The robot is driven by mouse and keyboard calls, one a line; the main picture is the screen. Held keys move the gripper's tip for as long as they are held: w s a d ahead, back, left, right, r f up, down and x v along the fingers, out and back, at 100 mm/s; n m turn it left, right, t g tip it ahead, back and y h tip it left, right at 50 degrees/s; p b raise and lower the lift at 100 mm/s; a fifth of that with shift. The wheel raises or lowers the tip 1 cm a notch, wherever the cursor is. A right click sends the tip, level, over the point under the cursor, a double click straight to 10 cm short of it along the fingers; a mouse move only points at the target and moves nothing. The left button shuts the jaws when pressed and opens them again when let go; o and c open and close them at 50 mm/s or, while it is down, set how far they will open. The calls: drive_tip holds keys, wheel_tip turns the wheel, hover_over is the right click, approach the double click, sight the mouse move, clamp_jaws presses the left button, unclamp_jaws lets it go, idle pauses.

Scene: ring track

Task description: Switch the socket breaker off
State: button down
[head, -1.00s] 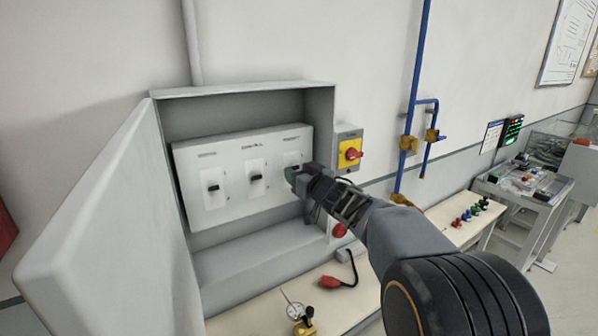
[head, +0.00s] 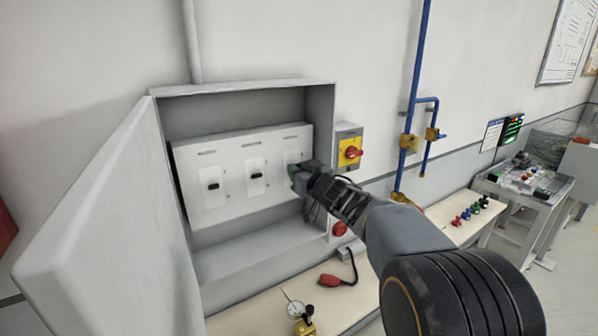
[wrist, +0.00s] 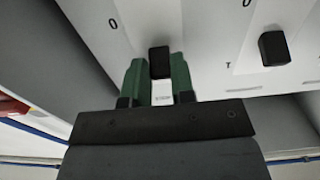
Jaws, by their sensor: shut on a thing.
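A white breaker panel (head: 225,212) sits inside the open grey cabinet, with three black levers in a row. The left lever (head: 211,185) and the middle lever (head: 256,179) show plainly; the labels above are too small to read. My gripper (head: 294,172) is at the right breaker and covers its lever in the head view. In the wrist view, my green fingers (wrist: 159,72) are shut on a black lever (wrist: 159,61), one on each side. A "0" mark shows beside it; its other mark is hidden. A neighbouring black lever (wrist: 274,48) stands apart to the right.
The open cabinet door (head: 110,215) stands at the left. The cabinet's right wall is close to my gripper. A yellow switch box with a red knob (head: 350,153) is just right of the cabinet. A bench below holds a dial gauge (head: 296,310) and a red plug (head: 330,280).

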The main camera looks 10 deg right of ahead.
wheel_tip(320, 180, down, 3)
drive_tip(key=t+y+b, duration=0.1)
drive_tip(key=t+b, duration=0.1)
drive_tip(key=b, duration=0.7)
drive_tip(key=t+b, duration=0.3)
drive_tip(key=b, duration=0.7)
drive_tip(key=shift+w+r+y, duration=0.1)
drive_tip(key=shift+r+y, duration=0.1)
drive_tip(key=shift+y, duration=0.2)
drive_tip(key=shift+t+b, duration=0.4)
drive_tip(key=shift+b, duration=0.1)
drive_tip(key=shift+r, duration=0.15)
drive_tip(key=c, duration=1)
unclamp_jaws()
drive_tip(key=shift+o, duration=0.2)
drive_tip(key=b+v, duration=0.3)
drive_tip(key=v, duration=1)
drive_tip(key=shift+s+f, duration=0.25)
drive_tip(key=shift+f, duration=0.05)
